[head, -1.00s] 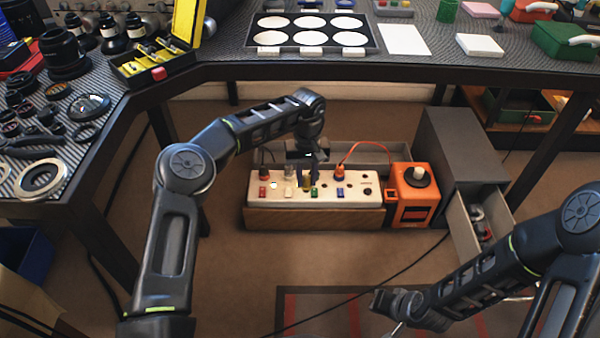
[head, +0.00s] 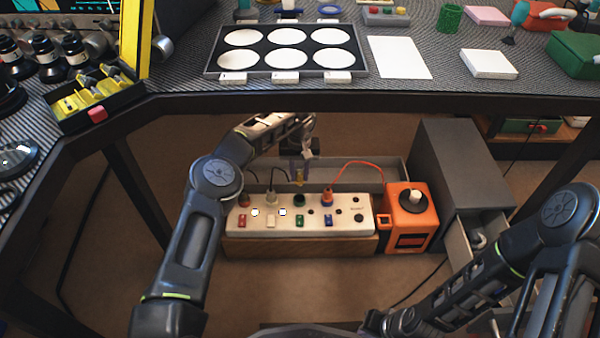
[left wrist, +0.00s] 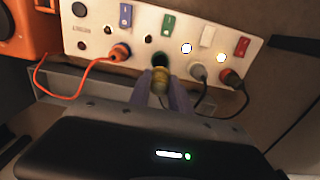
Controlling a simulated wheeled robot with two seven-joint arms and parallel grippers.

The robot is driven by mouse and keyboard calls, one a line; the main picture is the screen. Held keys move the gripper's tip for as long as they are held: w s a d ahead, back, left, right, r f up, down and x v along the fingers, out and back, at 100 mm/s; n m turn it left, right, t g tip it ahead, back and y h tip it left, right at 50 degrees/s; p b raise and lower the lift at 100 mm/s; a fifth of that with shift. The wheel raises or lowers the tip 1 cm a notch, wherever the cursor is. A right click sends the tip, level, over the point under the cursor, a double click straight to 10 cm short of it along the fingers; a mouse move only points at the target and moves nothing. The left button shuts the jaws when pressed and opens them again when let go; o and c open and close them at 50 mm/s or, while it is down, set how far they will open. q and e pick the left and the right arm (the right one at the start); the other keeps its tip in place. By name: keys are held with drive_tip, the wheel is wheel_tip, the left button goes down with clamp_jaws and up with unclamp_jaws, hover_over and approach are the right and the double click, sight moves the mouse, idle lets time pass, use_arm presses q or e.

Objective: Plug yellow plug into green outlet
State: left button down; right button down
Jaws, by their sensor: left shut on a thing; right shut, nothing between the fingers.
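My left gripper (head: 300,172) is shut on the yellow plug (head: 299,178), just beyond the back edge of the cream power strip (head: 334,222). The green outlet (head: 299,200) is a dark round socket above a green switch (head: 299,221), and nothing is in it. In the left wrist view the yellow plug (left wrist: 160,82) sits between the fingertips, close to the green outlet (left wrist: 161,59). In the head view a small gap shows between plug and socket. My right gripper (head: 374,322) is shut and empty at the bottom, partly cut off.
An orange box (head: 408,216) and grey drawer cabinet (head: 462,180) stand right. A grey tray (head: 365,173) lies behind. The table edge (head: 300,103) runs above.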

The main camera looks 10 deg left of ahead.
sight(299, 185)
use_arm(q)
drive_tip(key=shift+w, duration=0.1)
drive_tip(key=shift+r, duration=0.1)
drive_tip(key=shift+f+b, duration=2)
drive_tip(key=shift+f, duration=0.9)
drive_tip(key=shift+f+b, duration=1.2)
drive_tip(key=shift+f, duration=0.5)
idle(0.4)
